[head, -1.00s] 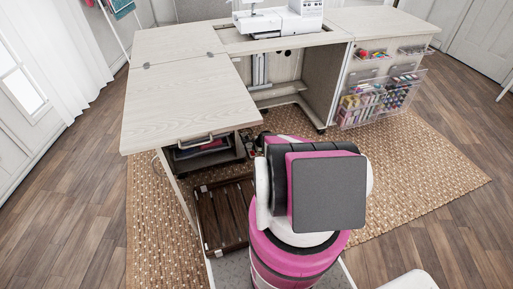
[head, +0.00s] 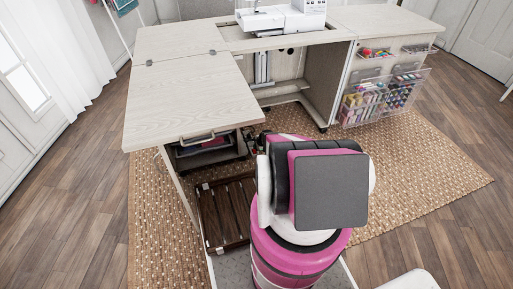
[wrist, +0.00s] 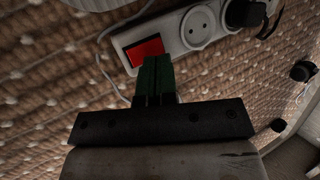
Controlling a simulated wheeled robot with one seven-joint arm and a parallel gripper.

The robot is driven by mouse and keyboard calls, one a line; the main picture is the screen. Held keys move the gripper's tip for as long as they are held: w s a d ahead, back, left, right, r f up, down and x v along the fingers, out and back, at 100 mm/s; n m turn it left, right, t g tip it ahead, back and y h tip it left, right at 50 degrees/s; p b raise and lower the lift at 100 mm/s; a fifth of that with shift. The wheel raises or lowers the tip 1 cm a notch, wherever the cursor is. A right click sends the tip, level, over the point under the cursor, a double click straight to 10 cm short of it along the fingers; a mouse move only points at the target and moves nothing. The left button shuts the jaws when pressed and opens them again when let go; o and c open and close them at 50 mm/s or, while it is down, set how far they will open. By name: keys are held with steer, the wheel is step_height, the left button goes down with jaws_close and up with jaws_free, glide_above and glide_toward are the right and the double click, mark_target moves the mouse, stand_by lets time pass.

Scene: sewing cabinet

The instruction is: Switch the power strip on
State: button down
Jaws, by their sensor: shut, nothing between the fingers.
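The white power strip (wrist: 172,35) lies on the woven rug in the wrist view, with its red rocker switch (wrist: 146,51) at the left end and round sockets to the right of it. A black plug (wrist: 243,13) sits in one socket. My gripper (wrist: 157,62) is shut and empty, its green fingertips at the lower right edge of the red switch in the picture. I cannot tell whether they touch it or which way the switch is tipped. In the head view my arm hides the gripper and the strip.
The sewing cabinet's folded-out leaf (head: 185,95) overhangs the area left of my arm. A drawer unit (head: 208,152) stands under it, and a dark slatted wooden thing (head: 227,208) lies on the rug (head: 410,165). Cables and black plugs (wrist: 303,71) lie near the strip.

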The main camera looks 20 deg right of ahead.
steer(key=shift+x, duration=1)
steer(key=shift+r, duration=0.1)
steer(key=shift+v, duration=2.95)
steer(key=shift+s+d, duration=0.1)
